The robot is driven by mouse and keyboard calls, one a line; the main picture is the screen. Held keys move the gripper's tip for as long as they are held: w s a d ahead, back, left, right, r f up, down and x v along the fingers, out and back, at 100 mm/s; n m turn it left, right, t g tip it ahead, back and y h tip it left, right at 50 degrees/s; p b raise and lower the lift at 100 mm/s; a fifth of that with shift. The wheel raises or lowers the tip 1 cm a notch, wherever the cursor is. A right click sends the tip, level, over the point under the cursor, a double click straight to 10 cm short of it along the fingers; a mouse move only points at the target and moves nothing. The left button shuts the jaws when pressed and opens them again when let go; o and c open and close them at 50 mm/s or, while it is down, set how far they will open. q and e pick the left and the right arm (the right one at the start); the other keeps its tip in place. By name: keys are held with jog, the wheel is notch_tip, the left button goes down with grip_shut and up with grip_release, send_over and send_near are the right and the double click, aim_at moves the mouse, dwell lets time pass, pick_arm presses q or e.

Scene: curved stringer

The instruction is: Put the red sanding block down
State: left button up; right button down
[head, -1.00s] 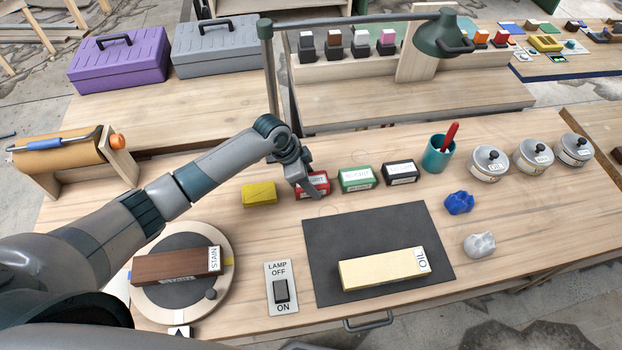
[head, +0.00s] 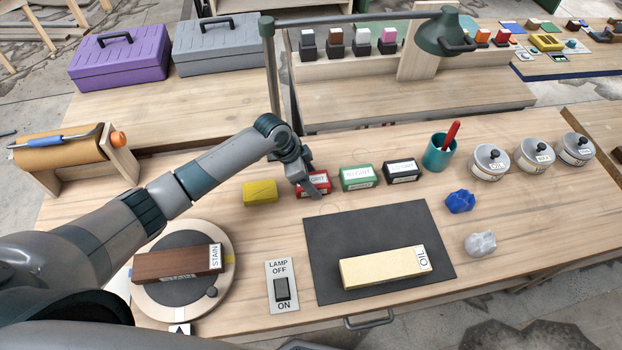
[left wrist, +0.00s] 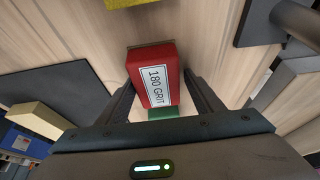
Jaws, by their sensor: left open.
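The red sanding block (head: 318,181) stands on the bench between the yellow block (head: 260,192) and the green block (head: 357,177). In the left wrist view the red block (left wrist: 153,80) shows its white "180 GRIT" label. My left gripper (head: 313,190) is at the red block, partly hiding it in the head view. In the left wrist view the open fingers (left wrist: 160,98) lie on either side of the block's near end, with a gap visible at least on the right. My right gripper is not in view.
A black block (head: 402,171) stands right of the green one. The lamp post (head: 270,75) rises behind my left wrist. A dark mat (head: 330,235) with a pale "OIL" block (head: 380,269) lies in front. A teal cup (head: 438,153) stands farther right.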

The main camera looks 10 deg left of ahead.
pick_arm(q)
jog(key=shift+s+d+f, duration=0.15)
jog(key=shift+s+f, duration=0.4)
jog(key=shift+r, duration=0.45)
jog(key=shift+w+r, duration=0.1)
jog(key=shift+r, duration=0.2)
jog(key=b+v, duration=0.2)
jog(key=v, duration=0.9)
jog(key=shift+w+r, duration=0.2)
jog(key=shift+r, duration=0.25)
